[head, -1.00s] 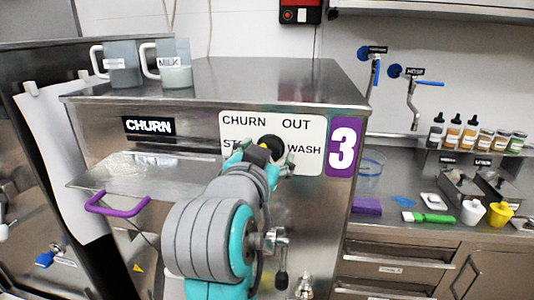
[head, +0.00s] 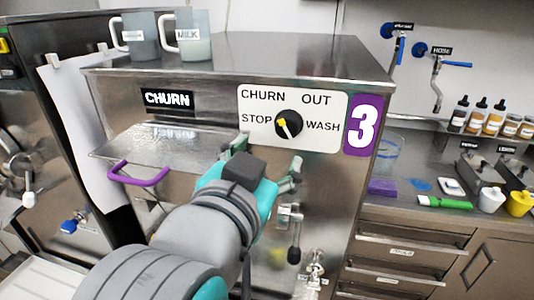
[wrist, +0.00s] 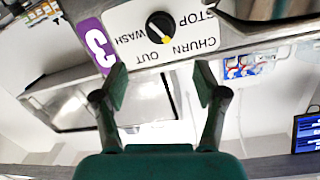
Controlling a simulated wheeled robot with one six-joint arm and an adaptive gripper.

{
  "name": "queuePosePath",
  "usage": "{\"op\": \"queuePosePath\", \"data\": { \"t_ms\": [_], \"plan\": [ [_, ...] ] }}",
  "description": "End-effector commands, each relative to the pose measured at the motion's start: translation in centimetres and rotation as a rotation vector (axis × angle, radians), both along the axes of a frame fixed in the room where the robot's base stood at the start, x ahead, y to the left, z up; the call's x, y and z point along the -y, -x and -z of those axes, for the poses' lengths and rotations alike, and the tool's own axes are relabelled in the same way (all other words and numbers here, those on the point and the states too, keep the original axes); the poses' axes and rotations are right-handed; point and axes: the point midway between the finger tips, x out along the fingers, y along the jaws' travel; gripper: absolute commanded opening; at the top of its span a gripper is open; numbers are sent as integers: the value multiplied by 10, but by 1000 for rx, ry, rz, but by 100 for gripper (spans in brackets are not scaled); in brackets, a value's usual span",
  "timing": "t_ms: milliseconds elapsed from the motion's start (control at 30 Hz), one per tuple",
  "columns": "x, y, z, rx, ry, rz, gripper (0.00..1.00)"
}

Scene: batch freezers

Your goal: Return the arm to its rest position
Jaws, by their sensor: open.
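My gripper (head: 268,155) is open and empty in front of the steel machine marked 3, just below its control panel (head: 328,110). The black dial (head: 289,125) shows above and between the fingers, apart from them. Its yellow mark points up and left, toward the CHURN word. In the wrist view both green fingers (wrist: 160,80) are spread with nothing between them, and the dial (wrist: 160,26) is beyond them near the top edge. My arm reaches up from the bottom of the head view.
A purple handle (head: 140,175) sticks out at the left below the shelf. A tap lever (head: 294,240) is just right of my arm. Two jugs (head: 190,35) stand on the machine.

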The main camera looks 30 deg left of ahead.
Motion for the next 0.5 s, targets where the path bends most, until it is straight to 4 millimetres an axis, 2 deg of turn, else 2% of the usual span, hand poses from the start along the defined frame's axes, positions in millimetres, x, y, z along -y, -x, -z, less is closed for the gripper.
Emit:
{"op": "queuePosePath", "data": {
  "t_ms": [333,467,500],
  "plan": [
    [1,-2,2,2,5,1,72],
    [6,-11,20,14,43,6,72],
    [9,-15,29,21,64,5,72]
  ]
}}
